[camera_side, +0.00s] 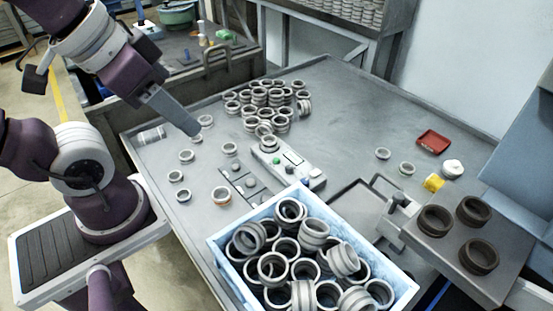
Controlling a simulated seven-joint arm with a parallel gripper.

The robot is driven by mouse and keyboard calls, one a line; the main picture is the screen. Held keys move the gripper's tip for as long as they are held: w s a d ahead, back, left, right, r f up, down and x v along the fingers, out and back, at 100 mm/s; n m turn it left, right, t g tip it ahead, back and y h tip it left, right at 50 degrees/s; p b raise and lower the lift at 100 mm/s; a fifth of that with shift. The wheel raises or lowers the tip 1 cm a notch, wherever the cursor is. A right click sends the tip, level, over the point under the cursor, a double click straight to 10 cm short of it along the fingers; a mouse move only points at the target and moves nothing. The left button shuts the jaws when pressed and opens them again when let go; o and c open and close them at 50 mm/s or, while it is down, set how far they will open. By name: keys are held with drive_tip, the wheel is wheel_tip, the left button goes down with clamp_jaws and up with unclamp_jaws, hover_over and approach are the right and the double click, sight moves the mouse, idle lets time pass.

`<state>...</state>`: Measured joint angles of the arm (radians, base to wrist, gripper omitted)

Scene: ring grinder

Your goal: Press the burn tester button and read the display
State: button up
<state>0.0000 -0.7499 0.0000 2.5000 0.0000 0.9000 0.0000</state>
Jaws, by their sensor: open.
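A long grey device with a green button (276,160) and a small dark patch near its right end, likely the burn tester (292,168), lies mid-table. A ring (268,142) sits at its far left end. The display cannot be made out at this size. My gripper (194,130) points down and right above the table's left part, to the left of the tester and apart from it. It is open, and no ring shows in it.
A blue crate (224,262) full of rings stands in front of the tester. Many rings (268,97) cluster behind it, with loose rings (186,156) to the left. A red tray (433,141) and a stand with dark rings (480,255) are at right. The table's back right is clear.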

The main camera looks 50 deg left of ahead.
clamp_jaws()
idle(1.4)
